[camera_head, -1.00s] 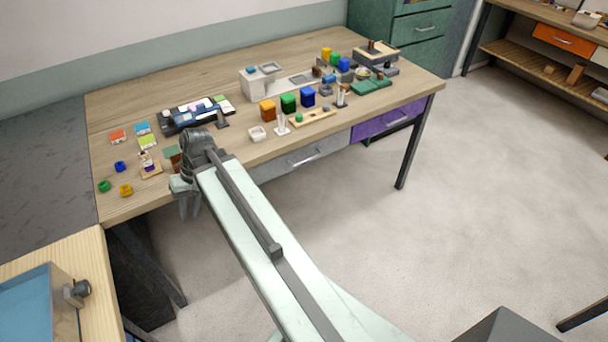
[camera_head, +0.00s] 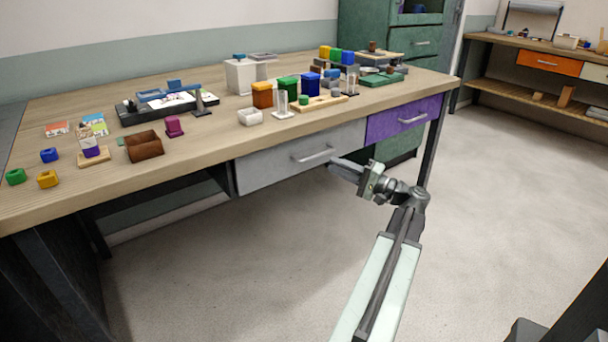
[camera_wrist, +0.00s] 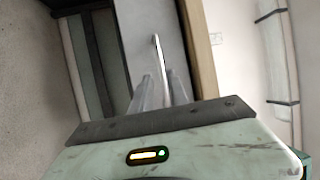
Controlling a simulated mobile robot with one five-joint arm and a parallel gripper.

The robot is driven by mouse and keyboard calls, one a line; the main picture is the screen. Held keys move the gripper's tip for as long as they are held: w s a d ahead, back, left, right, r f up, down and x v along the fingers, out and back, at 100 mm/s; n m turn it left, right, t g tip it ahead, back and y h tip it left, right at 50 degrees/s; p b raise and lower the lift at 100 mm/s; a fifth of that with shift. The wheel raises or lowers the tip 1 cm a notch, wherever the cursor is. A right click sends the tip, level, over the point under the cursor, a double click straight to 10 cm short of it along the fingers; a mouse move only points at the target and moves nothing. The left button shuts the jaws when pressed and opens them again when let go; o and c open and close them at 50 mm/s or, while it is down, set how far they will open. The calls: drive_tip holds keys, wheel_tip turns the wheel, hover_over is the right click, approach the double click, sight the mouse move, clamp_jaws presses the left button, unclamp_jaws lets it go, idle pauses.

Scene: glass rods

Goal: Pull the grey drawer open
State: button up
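The grey drawer (camera_head: 268,165) sits under the front edge of the wooden table and looks closed, its front in line with the purple drawer. Its pale bar handle (camera_head: 313,152) is on the front face. My gripper (camera_head: 335,166) is in front of the drawer, close to the handle's right end. In the wrist view, my gripper (camera_wrist: 162,77) has its two fingers apart, with the handle (camera_wrist: 156,52) lined up between them and the grey drawer front (camera_wrist: 150,18) behind. I cannot tell whether the fingers touch the handle.
The purple drawer (camera_head: 404,118) is just to the right. The tabletop (camera_head: 215,139) holds several coloured blocks, a brown box (camera_head: 144,145) and a white dish (camera_head: 250,117). A green cabinet (camera_head: 410,43) stands behind. The floor in front of the drawer is clear.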

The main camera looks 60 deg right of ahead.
sight(318, 156)
drive_tip(key=w, duration=0.2)
drive_tip(key=w+r+p, duration=0.1)
drive_tip(key=w, duration=0.4)
drive_tip(key=shift+w+r+p, duration=0.1)
drive_tip(key=shift+r+p, duration=0.15)
drive_tip(key=shift+p, duration=0.1)
clamp_jaws()
idle(1.2)
